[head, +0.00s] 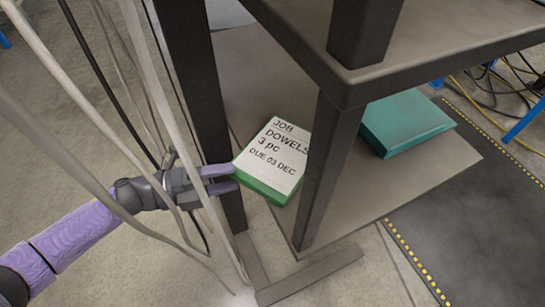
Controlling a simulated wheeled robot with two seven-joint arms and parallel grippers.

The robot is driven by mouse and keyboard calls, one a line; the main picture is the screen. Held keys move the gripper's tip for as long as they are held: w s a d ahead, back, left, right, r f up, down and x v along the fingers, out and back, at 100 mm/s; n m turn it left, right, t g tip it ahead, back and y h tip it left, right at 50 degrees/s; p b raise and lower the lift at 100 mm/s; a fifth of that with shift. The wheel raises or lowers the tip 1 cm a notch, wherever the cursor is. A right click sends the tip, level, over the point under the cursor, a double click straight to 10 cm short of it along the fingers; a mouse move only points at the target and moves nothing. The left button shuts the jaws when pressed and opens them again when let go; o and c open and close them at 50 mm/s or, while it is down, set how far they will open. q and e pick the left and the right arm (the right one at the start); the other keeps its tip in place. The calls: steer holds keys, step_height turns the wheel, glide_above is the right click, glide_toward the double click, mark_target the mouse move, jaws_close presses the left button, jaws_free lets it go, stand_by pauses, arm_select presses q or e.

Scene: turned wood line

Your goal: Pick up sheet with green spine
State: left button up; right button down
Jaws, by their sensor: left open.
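The sheet with the green spine (274,157) is a thick white block printed "JOB DOWELS 3 pc DUE 03 DEC", with a green edge facing the near left. It is over the lower shelf (390,197), between two dark posts. The right post hides its right end. My left gripper (230,179) comes in from the left past the left post, with its purple fingers apart at the sheet's left end. I cannot tell whether the fingers touch it. My right gripper is not in view.
A teal block (405,123) lies on the lower shelf to the right. The dark upper shelf (450,40) overhangs from the top right. Pale hanging cables (165,90) cross in front of my left arm. A dark mat (480,210) with yellow edging lies on the floor at right.

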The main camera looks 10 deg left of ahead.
mark_target(233, 177)
arm_select(q)
steer(key=x, duration=0.3)
jaws_close()
stand_by(0.3)
